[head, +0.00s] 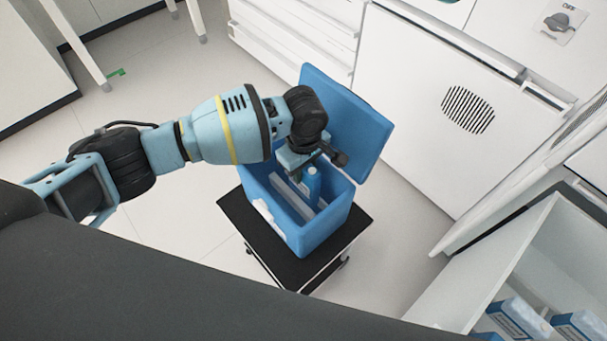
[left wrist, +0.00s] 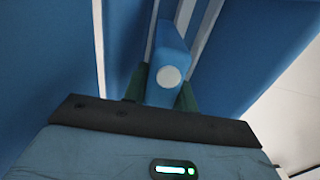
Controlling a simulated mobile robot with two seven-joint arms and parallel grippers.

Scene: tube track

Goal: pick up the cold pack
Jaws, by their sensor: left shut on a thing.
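The cold pack (head: 312,184) is a blue block inside the open blue cooler box (head: 328,222). In the left wrist view the cold pack (left wrist: 172,48) shows a white round cap facing the camera. My left gripper (head: 304,166) reaches down into the box from above. In the left wrist view its dark green fingers (left wrist: 162,90) sit on both sides of the cold pack and are shut on it. The pack's lower end is hidden inside the box. My right gripper is in neither view.
The cooler's lid (head: 352,120) stands open at the back. The box rests on a small black-topped cart (head: 262,250). A white cabinet (head: 415,100) stands behind, and an open shelf (head: 500,280) with blue-and-white boxes is at lower right.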

